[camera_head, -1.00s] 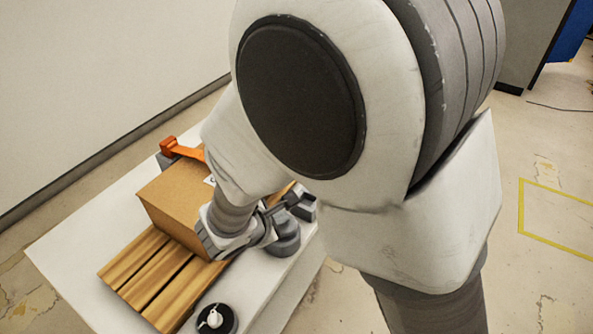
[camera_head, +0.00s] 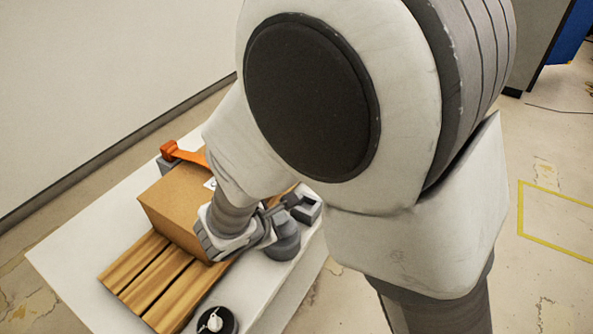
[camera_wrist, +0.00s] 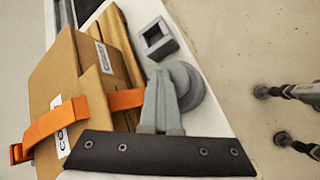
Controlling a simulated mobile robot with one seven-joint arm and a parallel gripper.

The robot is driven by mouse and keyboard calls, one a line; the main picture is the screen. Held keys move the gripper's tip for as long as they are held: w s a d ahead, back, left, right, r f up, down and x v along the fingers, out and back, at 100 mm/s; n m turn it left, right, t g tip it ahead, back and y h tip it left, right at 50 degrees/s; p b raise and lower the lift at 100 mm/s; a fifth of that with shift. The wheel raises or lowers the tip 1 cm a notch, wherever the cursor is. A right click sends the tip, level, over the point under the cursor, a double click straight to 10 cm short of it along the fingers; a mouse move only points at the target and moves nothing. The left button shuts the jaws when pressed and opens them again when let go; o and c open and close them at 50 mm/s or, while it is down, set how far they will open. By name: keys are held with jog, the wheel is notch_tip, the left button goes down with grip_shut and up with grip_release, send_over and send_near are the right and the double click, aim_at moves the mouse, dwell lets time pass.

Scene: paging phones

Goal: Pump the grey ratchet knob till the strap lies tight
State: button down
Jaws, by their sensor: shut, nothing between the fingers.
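The grey ratchet knob (camera_head: 284,241) is a round, stepped piece on the white table beside the box. It also shows in the wrist view (camera_wrist: 190,88). The orange strap (camera_head: 182,151) runs over the cardboard box (camera_head: 172,208); its far end appears to stand off the box. In the wrist view the strap (camera_wrist: 122,100) crosses the box and passes out of sight near my fingers. My gripper (camera_wrist: 160,78) is shut and empty, its fingers overlapping the knob's left side in that view. Whether they touch it I cannot tell. My arm hides part of the box and strap in the head view.
The box stands on a slatted wooden pallet (camera_head: 150,280). A grey square hollow block (camera_head: 310,209) stands beyond the knob. A black disc with a white top (camera_head: 214,322) lies near the table's front. The white table (camera_head: 75,262) is bare at left.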

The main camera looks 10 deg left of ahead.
aim_at(281, 227)
jog(key=shift+r+p, duration=0.4)
jog(key=shift+r, duration=0.35)
jog(key=shift+r+p, duration=1.8)
jog(key=shift+r, duration=0.75)
